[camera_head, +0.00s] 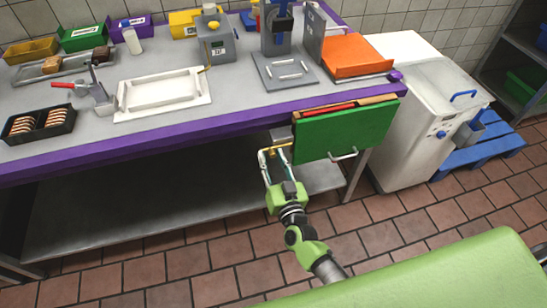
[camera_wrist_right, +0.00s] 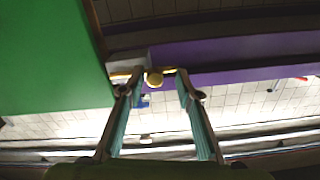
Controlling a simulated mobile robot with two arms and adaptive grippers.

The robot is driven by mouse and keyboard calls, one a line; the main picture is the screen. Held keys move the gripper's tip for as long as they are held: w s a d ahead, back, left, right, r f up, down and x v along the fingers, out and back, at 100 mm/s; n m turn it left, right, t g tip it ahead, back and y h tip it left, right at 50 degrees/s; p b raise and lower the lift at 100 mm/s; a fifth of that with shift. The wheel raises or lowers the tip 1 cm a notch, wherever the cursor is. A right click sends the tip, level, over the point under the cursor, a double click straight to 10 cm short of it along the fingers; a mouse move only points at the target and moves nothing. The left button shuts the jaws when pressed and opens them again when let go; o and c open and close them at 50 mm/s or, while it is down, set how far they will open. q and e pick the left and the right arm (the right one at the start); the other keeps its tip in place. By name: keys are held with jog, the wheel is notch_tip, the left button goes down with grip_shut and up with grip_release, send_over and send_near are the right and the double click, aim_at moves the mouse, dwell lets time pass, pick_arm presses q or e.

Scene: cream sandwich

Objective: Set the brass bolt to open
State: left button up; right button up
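The brass bolt (camera_head: 271,149) sits at the left edge of the green front panel (camera_head: 345,131), under the table's front edge. In the wrist view, its round knob (camera_wrist_right: 154,79) shows on a brass bar beside a grey block (camera_wrist_right: 128,62). My right gripper (camera_head: 275,157) points up at the bolt from below. In the wrist view its two fingers (camera_wrist_right: 158,82) are apart, with the knob appearing between their tips and a gap on both sides. I cannot tell whether the tips reach past the knob. My left gripper is out of view.
The green panel has a metal handle (camera_head: 343,156) low on its front. The purple-edged table (camera_head: 150,147) runs above and left of my right gripper, with a lower shelf (camera_head: 190,205). A white machine (camera_head: 425,120) stands to the right.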

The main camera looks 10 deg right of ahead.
jog(key=shift+d, duration=0.1)
jog(key=shift+s, duration=0.35)
jog(key=s, duration=1.1)
jog(key=shift+s+d, duration=0.15)
jog(key=s+f+n+g+y, duration=0.15)
jog(key=s+f+g, duration=0.35)
jog(key=f, duration=0.9)
jog(key=s+f+n+g, duration=0.25)
jog(key=s+f, duration=0.55)
jog(key=f, duration=0.7)
jog(key=s+d+f+g, duration=0.3)
jog(key=s+f, duration=0.2)
jog(key=s, duration=0.3)
jog(key=s+d+f+g+h, duration=0.1)
jog(key=s+d+f+g, duration=0.2)
jog(key=s, duration=0.5)
jog(key=s+d+f+g+h, duration=0.1)
jog(key=s+d+f+g, duration=0.2)
jog(key=s+f, duration=0.3)
jog(key=s+d, duration=0.1)
jog(key=s, duration=0.2)
jog(key=shift+f, duration=0.3)
